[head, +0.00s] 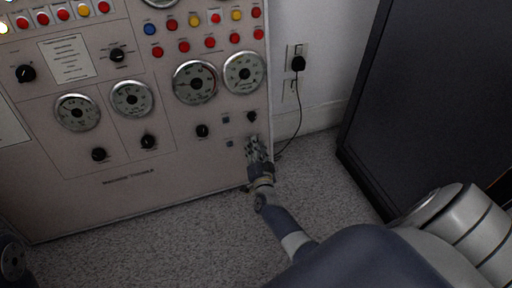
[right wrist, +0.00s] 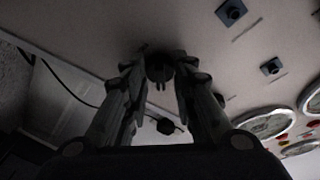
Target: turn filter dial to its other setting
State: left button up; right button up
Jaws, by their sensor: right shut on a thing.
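The control panel (head: 190,165) stands upright, with gauges, buttons and black knobs on its face. My right gripper (head: 254,146) is at the panel's lower right part. In the right wrist view my right gripper (right wrist: 159,82) has its two fingers on either side of a small black dial (right wrist: 159,68), shut on it. I take this to be the filter dial; its label cannot be read. In the head view the gripper hides this dial. Another black knob (head: 252,116) sits just above the gripper. My left gripper does not show.
Blue square parts (head: 229,143) sit left of the gripper. A wall outlet with a black plug (head: 298,63) and hanging cable is right of the panel. A large dark cabinet (head: 430,100) stands further right. Carpeted floor (head: 170,235) lies open in front of the panel.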

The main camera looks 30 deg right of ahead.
aim_at(254, 120)
jog(key=o, duration=1.1)
jog(key=shift+r, duration=5)
jog(key=shift+c, duration=0.6)
